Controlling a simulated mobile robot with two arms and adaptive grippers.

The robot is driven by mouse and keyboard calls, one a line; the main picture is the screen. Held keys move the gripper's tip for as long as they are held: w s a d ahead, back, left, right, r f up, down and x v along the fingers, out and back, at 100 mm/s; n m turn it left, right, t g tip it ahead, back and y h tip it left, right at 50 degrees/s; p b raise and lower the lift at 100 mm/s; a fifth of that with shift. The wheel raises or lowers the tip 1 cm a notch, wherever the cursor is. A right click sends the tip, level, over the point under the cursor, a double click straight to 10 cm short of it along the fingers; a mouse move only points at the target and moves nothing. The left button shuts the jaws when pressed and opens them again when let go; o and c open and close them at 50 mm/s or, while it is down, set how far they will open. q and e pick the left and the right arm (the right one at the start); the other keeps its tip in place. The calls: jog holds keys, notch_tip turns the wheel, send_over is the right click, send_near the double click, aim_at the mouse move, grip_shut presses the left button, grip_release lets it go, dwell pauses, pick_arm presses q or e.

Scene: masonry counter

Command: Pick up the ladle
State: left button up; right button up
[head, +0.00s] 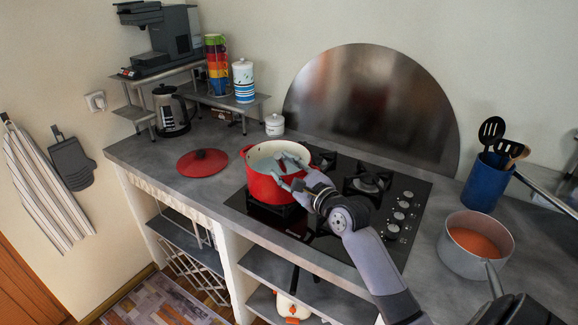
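I cannot make out a ladle clearly in the head view. A red pot (265,188) with a pale inside stands on the left part of the black hob, lid off. My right gripper (278,168) reaches over the pot's right rim from the right, its grey fingers spread apart over the pot's opening. I see nothing clearly between the fingers. The gripper and wrist hide part of the pot's rim and inside. My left gripper is not in view.
A red lid (202,162) lies left of the pot. A grey saucepan (464,262) with orange contents stands on the right. A blue holder (485,184) with dark and wooden utensils is behind it. A kettle (171,112) stands at the back left.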

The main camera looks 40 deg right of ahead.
jog(key=shift+w, duration=0.55)
jog(key=shift+s, duration=0.1)
jog(key=shift+c, duration=0.8)
grip_shut()
